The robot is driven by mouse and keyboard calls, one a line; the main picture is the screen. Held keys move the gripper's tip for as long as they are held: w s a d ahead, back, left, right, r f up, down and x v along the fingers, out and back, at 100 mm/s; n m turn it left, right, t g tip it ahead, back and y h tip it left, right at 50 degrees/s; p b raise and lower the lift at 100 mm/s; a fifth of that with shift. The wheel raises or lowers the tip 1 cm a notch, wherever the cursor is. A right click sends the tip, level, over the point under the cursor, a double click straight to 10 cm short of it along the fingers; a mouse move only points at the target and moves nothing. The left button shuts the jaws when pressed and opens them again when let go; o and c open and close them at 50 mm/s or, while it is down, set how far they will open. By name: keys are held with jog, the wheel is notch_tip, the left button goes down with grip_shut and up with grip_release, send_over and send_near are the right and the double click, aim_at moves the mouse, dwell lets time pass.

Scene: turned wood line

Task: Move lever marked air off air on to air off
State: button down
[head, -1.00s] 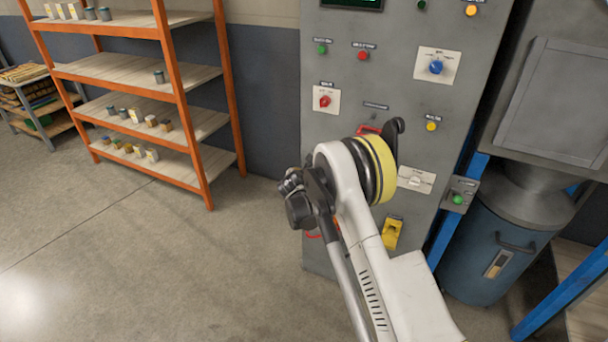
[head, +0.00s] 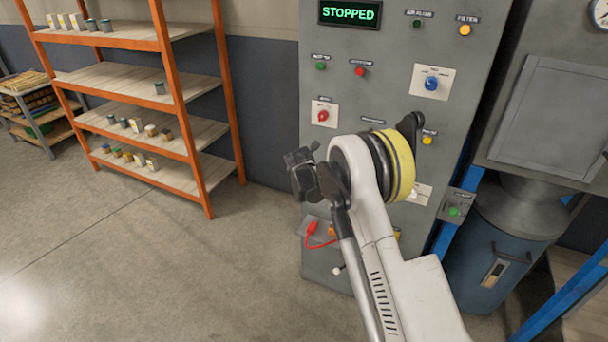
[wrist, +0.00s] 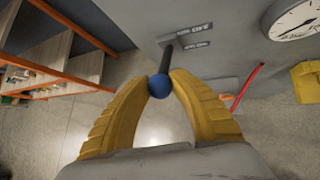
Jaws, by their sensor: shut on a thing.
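In the wrist view a lever with a round blue knob (wrist: 159,87) on a dark stem (wrist: 167,60) stands out from the grey panel (wrist: 225,60). Two small labels (wrist: 196,36) sit beside the stem's base, too small to read surely. My gripper (wrist: 159,84) has its two yellow fingers closed on the blue knob, one on each side. In the head view my arm hides the fingers and this lever.
The grey cabinet (head: 385,45) shows a STOPPED display (head: 350,12), several lamps and a blue knob switch (head: 431,84). A red lever or cable (wrist: 247,86), a gauge (wrist: 300,18) and a yellow box (wrist: 307,80) are right of the fingers. Orange shelving (head: 170,95) stands left.

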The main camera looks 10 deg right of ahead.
jog(key=shift+r, duration=0.1)
jog(key=c, duration=1.1)
grip_release()
jog(key=v, duration=1.2)
jog(key=shift+s, duration=0.1)
